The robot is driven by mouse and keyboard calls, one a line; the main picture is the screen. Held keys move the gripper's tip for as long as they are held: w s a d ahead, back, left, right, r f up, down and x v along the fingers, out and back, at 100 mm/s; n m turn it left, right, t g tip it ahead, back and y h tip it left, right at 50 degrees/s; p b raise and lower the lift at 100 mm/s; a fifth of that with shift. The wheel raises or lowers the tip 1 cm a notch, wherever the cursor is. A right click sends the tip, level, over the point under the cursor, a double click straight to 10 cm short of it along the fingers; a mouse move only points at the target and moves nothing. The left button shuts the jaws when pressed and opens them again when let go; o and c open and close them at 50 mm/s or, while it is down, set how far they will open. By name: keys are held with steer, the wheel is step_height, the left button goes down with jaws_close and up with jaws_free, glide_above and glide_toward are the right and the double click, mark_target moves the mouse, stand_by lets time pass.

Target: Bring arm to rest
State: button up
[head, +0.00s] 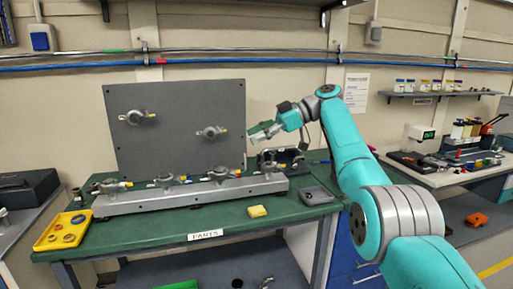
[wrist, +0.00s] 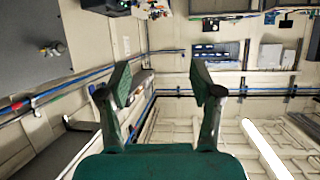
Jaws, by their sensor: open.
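My arm (head: 352,150) reaches up from the lower right in the head view and bends over the back right of the green table. My gripper (head: 262,132) points left there, in the air beside the right edge of the grey upright panel. In the wrist view my gripper (wrist: 160,88) shows its two green-padded fingers well apart with nothing between them. It is open and empty. The wrist view looks past the fingers at walls and blue pipes, with no object close to the fingertips.
The grey panel (head: 180,100) stands behind. A side bench (head: 440,178) with instruments is at right.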

step_height(320, 180, down, 40)
steer(key=w+d+f+m+t+h, duration=0.1)
steer(key=w+d+m+t+h, duration=0.1)
steer(key=m+t, duration=0.55)
steer(key=s+d+f+m+t+h, duration=0.1)
steer(key=s+d+f+m+h, duration=0.25)
steer(key=s+f, duration=0.75)
steer(key=s+d+f+m+t+h, duration=0.1)
steer(key=s+d+f+m+h, duration=0.2)
steer(key=s+f, duration=0.75)
steer(key=s+d+f+m+t+h, duration=0.1)
steer(key=s+d+f, duration=0.1)
steer(key=s, duration=0.7)
steer(key=s+d+f+m+t+h, duration=0.1)
steer(key=s+d+f+m, duration=0.15)
steer(key=s, duration=0.55)
steer(key=s+d+f+m+t+h, duration=0.1)
steer(key=s+d+f, duration=0.15)
steer(key=s, duration=0.65)
steer(key=s+d+r+t+h, duration=0.1)
steer(key=s+r+t, duration=0.1)
steer(key=s+r, duration=0.9)
steer(key=s+d+r+t, duration=0.2)
steer(key=s+r, duration=0.8)
steer(key=r, duration=0.6)
steer(key=shift+s+m+h, duration=0.35)
steer(key=shift+m, duration=0.1)
